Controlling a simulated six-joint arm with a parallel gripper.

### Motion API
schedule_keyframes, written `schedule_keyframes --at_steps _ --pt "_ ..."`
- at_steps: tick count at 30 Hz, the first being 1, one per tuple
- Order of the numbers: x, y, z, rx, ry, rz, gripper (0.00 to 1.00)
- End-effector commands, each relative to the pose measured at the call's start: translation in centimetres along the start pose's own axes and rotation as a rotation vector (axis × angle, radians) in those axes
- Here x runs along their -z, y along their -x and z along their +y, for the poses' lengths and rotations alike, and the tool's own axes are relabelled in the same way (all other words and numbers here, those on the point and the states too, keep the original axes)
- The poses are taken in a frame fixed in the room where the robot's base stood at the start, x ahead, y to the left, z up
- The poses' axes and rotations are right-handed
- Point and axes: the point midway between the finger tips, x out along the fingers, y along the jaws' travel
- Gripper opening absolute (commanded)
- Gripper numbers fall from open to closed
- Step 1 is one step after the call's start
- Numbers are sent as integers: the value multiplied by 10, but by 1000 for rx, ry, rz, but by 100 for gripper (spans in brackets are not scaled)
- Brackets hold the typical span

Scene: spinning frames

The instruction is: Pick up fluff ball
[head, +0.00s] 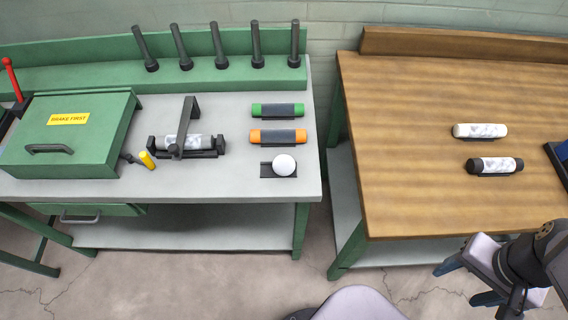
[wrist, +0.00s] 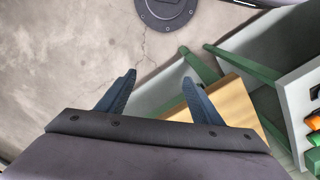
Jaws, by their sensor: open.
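The white fluff ball (head: 284,165) sits on a small dark holder (head: 266,170) near the front right corner of the grey-topped bench. My gripper (head: 458,284) is open and empty in the head view, at the lower right by the front edge of the wooden table. It is well to the right of the ball and apart from it. In the wrist view my gripper (wrist: 160,77) shows two spread dark fingers with floor and a wooden tabletop corner behind them. A pale shape at that view's right edge may be the ball, but I cannot tell.
Orange (head: 278,136) and green (head: 278,110) rolls lie behind the ball. A black clamp frame (head: 190,110) and a green box (head: 75,135) stand to its left. White (head: 480,130) and black-ended (head: 495,165) rolls lie on the wooden table (head: 400,190). A gap separates the tables.

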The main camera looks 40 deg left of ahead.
Motion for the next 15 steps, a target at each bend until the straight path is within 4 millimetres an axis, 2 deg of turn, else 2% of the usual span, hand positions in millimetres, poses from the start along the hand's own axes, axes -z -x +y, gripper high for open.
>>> schedule_keyframes --at_steps 3,11,15 --pt "1 21 0 0 0 5 60" --pt "11 13 -16 -94 313 -47 60" --pt "23 10 -30 -173 553 -75 60"
